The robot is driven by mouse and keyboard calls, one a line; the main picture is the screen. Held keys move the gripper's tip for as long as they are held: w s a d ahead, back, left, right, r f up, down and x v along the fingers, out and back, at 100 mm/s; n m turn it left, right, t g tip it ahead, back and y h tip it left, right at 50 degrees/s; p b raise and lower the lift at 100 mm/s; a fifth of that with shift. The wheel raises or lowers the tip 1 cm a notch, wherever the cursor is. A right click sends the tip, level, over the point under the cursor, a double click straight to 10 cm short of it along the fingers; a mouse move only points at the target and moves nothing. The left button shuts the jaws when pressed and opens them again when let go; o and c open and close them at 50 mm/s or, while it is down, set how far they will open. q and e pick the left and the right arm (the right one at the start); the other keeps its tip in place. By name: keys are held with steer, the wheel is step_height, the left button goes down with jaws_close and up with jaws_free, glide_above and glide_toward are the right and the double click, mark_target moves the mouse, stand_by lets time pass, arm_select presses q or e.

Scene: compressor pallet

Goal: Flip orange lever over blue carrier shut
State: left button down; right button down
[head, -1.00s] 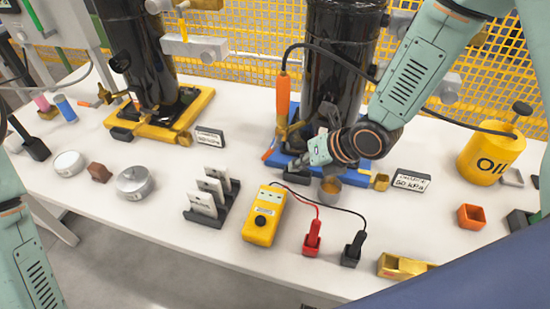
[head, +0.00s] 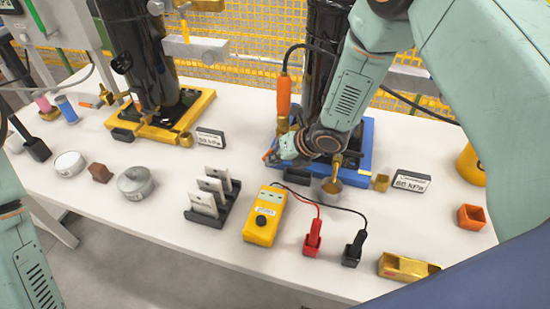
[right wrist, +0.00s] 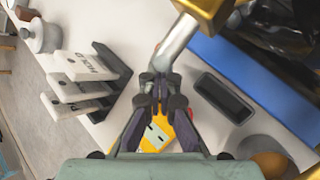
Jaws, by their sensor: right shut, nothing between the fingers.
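The blue carrier (head: 367,150) sits under the black cylinder (head: 322,70) on the white table; its edge also shows in the right wrist view (right wrist: 275,85). A small orange tip (head: 267,156), apparently the lever's, shows at the carrier's left edge. In the right wrist view a silver rod (right wrist: 177,38) runs from a brass block (right wrist: 207,10) to my fingertips. My right gripper (head: 277,156) is shut and empty, close beside that tip; contact cannot be told. It also shows in the right wrist view (right wrist: 160,85). My left gripper is out of view.
A yellow carrier (head: 200,105) is farther left.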

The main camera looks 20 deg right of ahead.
steer(key=shift+s, duration=0.1)
steer(key=shift+w+f+y+b, duration=0.1)
steer(key=shift+w+y+b, duration=0.1)
steer(key=shift+y+b, duration=0.3)
steer(key=shift+s+a+t+b, duration=0.1)
steer(key=shift+a+t+b, duration=0.05)
steer(key=shift+t+b, duration=0.35)
